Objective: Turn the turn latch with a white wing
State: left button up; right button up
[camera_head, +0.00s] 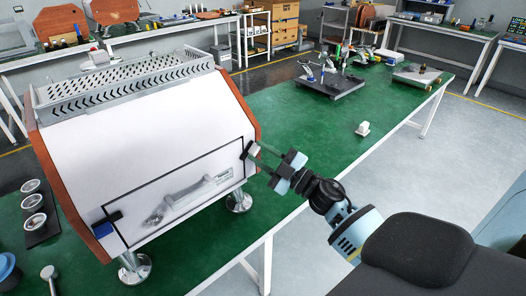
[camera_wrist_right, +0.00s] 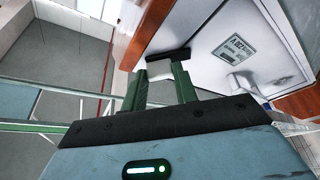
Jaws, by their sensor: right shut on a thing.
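The espresso machine (camera_head: 140,130) has a white front and wooden side panels. My right gripper (camera_head: 254,150) is shut on this latch. A second latch with a dark blue wing (camera_head: 107,224) is at the panel's lower left. My left gripper is not in view.
The machine stands on metal feet (camera_head: 239,201) on a green table (camera_head: 300,125). A small white block (camera_head: 363,129) and a dark plate with tools (camera_head: 331,84) lie to the right and behind. Several cups on a dark tray (camera_head: 45,232) are at left.

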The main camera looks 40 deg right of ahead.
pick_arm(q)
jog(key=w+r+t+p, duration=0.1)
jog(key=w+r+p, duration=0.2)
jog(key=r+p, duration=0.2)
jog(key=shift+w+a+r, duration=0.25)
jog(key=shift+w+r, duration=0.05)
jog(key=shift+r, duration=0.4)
pick_arm(e)
jog(key=shift+d+r+n+g+y, duration=0.15)
jog(key=shift+n+g, duration=0.5)
jog(key=shift+n, duration=1.05)
jog(key=shift+d+r+n+g+y, duration=0.15)
jog(key=shift+n+g, duration=0.55)
jog(key=shift+n, duration=1)
jog(key=shift+n+g+y, duration=0.2)
jog(key=shift+n+g, duration=0.45)
jog(key=shift+n, duration=1.05)
jog(key=shift+f, duration=0.1)
jog(key=o, duration=1)
jog(key=shift+s, duration=0.1)
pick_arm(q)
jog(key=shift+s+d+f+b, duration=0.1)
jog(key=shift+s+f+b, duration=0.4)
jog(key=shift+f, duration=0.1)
pick_arm(e)
jog(key=v, duration=0.7)
jog(key=shift+s+d, duration=0.15)
jog(key=shift+s, duration=0.15)
